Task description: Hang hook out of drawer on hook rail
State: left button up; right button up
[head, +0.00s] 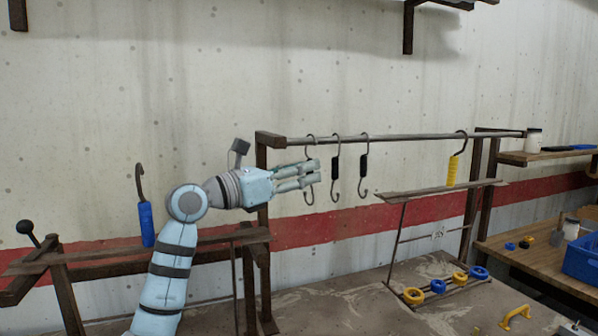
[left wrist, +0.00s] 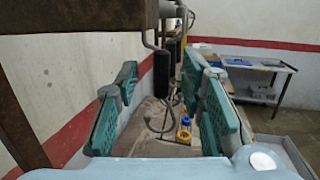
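The hook rail (head: 410,136) runs from the brown post to the right. Three metal hooks hang near its left end: the nearest (head: 310,145), a middle black-handled one (head: 336,166) and another black-handled one (head: 364,167). A yellow-handled hook (head: 453,169) hangs farther right. My left gripper (head: 316,175) is at the nearest hook and covers its middle. In the left wrist view the gripper (left wrist: 160,105) is open, with a black-handled hook (left wrist: 161,75) showing between the fingers, clear of both. My right gripper is out of view. I cannot make out a drawer.
A blue-handled hook (head: 146,224) stands at the left wooden ledge (head: 215,238). A narrow shelf (head: 430,191) lies below the rail, right of the hooks. Blue and yellow rings (head: 438,286) sit lower down. A blue bin (head: 582,258) is on the right bench.

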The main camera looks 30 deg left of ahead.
pick_arm(q)
jog(key=v, duration=1.1)
jog(key=shift+s+a, duration=0.2)
jog(key=shift+s, duration=0.2)
